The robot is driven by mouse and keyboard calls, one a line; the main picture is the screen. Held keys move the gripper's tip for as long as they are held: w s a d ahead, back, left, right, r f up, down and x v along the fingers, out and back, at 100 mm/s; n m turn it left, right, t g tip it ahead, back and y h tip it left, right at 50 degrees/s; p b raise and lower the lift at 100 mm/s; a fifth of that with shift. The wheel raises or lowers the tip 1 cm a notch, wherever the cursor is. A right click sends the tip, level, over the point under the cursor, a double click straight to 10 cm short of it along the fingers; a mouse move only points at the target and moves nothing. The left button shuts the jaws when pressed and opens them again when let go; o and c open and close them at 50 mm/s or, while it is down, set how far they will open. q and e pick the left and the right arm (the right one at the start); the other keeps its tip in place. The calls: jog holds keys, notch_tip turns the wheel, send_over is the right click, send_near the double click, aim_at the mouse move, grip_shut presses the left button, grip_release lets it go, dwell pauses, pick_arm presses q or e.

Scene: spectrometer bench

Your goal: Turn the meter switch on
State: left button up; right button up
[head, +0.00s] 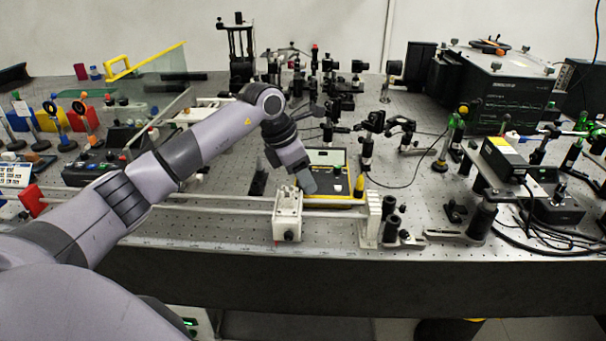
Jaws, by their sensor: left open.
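The meter (327,158) is a yellow-edged box with a dark panel and a pale display, lying on the optical bench near the middle of the head view. My left arm reaches in from the left, and my left gripper (307,184) points down over the meter's left front part. The gripper is open, though its fingers are seen nearly edge-on. It hides part of the meter's panel. I cannot make out the switch or its position, nor whether the fingers touch the panel. My right gripper is not in view.
A white block on a rail (288,212) stands just in front of the meter. A yellow-tipped piece (359,187) is at the meter's right. Optical mounts (367,140) crowd behind and right. A large black instrument (492,88) stands at the back right. The bench's front edge is close.

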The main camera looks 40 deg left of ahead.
pick_arm(q)
grip_shut()
jog(key=m, duration=0.1)
jog(key=m+h, duration=0.1)
jog(key=m, duration=0.1)
jog(key=shift+w+a+r+g, duration=0.1)
jog(key=shift+w+a+g, duration=0.05)
jog(key=shift+g, duration=0.25)
jog(key=m+g, duration=0.1)
jog(key=m, duration=0.2)
jog(key=shift+w+m+h, duration=0.15)
jog(key=shift+m+h, duration=0.15)
jog(key=m+g+b, duration=0.1)
jog(key=m, duration=0.2)
jog(key=shift+w, duration=0.15)
jog(key=shift+w+m+g+b, duration=0.15)
jog(key=shift+m+g, duration=0.35)
jog(key=shift+m, duration=0.55)
jog(key=shift+m+g+b, duration=0.15)
jog(key=shift+m+g, duration=0.35)
jog(key=shift+m, duration=0.55)
